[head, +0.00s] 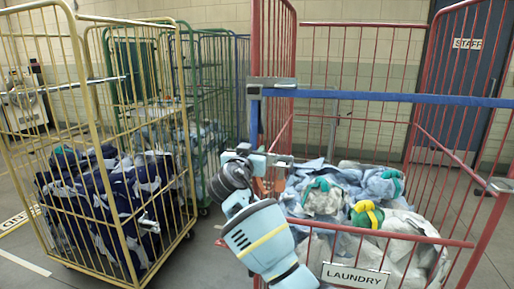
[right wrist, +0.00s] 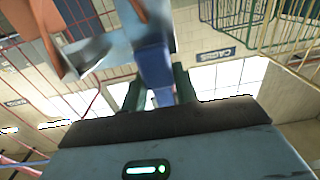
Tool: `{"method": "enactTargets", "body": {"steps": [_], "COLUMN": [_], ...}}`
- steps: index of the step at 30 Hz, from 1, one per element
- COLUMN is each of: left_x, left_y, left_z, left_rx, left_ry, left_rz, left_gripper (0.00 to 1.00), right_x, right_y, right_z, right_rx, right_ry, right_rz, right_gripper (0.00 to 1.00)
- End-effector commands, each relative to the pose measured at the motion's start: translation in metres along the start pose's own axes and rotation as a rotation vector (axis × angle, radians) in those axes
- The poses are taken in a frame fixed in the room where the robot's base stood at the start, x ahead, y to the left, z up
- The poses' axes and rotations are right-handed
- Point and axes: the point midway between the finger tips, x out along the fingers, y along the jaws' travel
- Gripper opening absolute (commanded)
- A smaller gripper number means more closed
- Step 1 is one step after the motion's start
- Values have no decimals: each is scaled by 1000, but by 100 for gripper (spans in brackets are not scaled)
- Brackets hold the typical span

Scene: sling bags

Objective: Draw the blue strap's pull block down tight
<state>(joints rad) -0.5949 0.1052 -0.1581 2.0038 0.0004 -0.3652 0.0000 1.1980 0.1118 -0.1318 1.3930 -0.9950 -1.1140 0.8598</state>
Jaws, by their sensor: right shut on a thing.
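The blue strap (head: 380,97) runs level across the front of the red laundry cage (head: 470,243). At its left end is a grey metal buckle (head: 271,83) by the cage's corner post. A short blue tail (head: 254,120) hangs below the buckle. My right gripper (head: 262,160) is at the bottom of this tail, beside the post. In the right wrist view, my right gripper (right wrist: 157,95) is shut on a blue block (right wrist: 154,68) between its dark fingers. The block's lower end is partly hidden by the fingers. My left gripper is not in view.
Crumpled pale laundry bags (head: 325,195) fill the red cage, behind its LAUNDRY sign (head: 355,276). A yellow cage (head: 75,40) with dark blue bags (head: 120,205) stands at the left. A green cage (head: 187,75) stands behind. Floor shows between the yellow and red cages.

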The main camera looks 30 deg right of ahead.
Motion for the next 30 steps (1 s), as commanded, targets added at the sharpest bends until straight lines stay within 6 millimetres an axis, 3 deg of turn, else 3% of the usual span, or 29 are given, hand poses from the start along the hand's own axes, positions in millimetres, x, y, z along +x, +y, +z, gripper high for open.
{"method": "enactTargets", "body": {"steps": [1, 14, 15, 20, 30], "left_x": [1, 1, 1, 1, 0], "left_y": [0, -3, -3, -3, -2], "left_z": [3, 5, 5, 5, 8], "left_rx": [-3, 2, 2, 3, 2], "left_ry": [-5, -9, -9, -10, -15], "left_rz": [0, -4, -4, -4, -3], "left_gripper": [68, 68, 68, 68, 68], "right_x": [-2, -5, -5, -5, -8], "right_y": [-2, -3, -3, -3, -4], "right_z": [7, 10, 10, 8, 5], "right_rx": [-3, -4, -4, -3, 1], "right_ry": [-7, -10, -10, -7, -1], "right_rz": [0, 4, 4, 4, 2], "right_gripper": [0, 0, 30, 51, 51]}}
